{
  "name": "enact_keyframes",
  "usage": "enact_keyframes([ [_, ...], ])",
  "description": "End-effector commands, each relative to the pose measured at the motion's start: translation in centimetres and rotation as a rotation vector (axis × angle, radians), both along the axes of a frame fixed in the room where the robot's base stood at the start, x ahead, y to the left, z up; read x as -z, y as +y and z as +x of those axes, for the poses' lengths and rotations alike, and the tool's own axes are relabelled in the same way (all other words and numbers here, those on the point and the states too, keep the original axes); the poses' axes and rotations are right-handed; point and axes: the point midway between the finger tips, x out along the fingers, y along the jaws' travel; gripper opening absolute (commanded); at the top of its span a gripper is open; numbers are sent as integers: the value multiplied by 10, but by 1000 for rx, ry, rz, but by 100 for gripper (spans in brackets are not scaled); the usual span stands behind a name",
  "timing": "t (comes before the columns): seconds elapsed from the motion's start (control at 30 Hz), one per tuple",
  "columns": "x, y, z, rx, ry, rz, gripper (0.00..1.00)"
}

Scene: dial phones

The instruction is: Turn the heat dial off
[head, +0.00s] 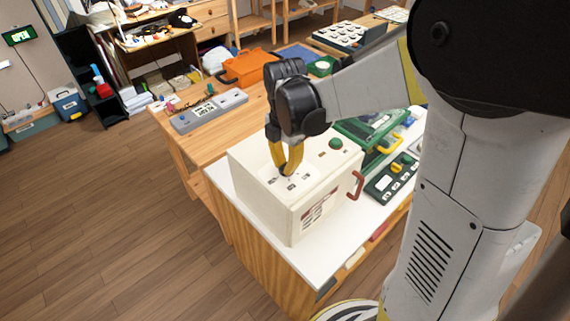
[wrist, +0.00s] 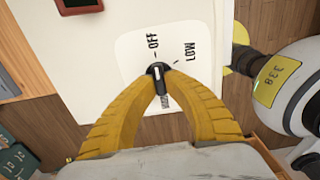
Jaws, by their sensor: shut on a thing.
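The heat dial (wrist: 156,69) is a small black knob with a pale pointer line, on a white panel on top of a cream box (head: 264,190). In the wrist view the labels OFF (wrist: 153,41) and LOW (wrist: 190,52) stand beyond it, each with a tick mark. The pointer appears to face roughly toward the OFF tick. My gripper (head: 287,172) reaches down from above, and its yellow fingertips (wrist: 160,92) are closed on the dial from both sides. The dial's lower part and the nearer labels are partly hidden by the fingers. In the head view the fingers cover the dial.
The box stands on a white-topped wooden counter (head: 290,262). It has a green button (head: 336,143) on top and a red handle (head: 358,185) on its side. A dark green control panel (head: 391,178) lies to the right. A grey device (head: 209,110) sits on the wooden table behind.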

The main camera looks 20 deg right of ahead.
Motion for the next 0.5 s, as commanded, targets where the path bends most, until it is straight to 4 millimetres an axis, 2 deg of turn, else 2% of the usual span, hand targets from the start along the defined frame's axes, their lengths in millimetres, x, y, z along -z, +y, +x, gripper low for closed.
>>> enact_keyframes([
  [0.4,0,0,0,-8,1,0,0],
  [0.43,0,0,0,-8,1,0,15],
  [0.5,0,0,0,-7,1,0,35],
])
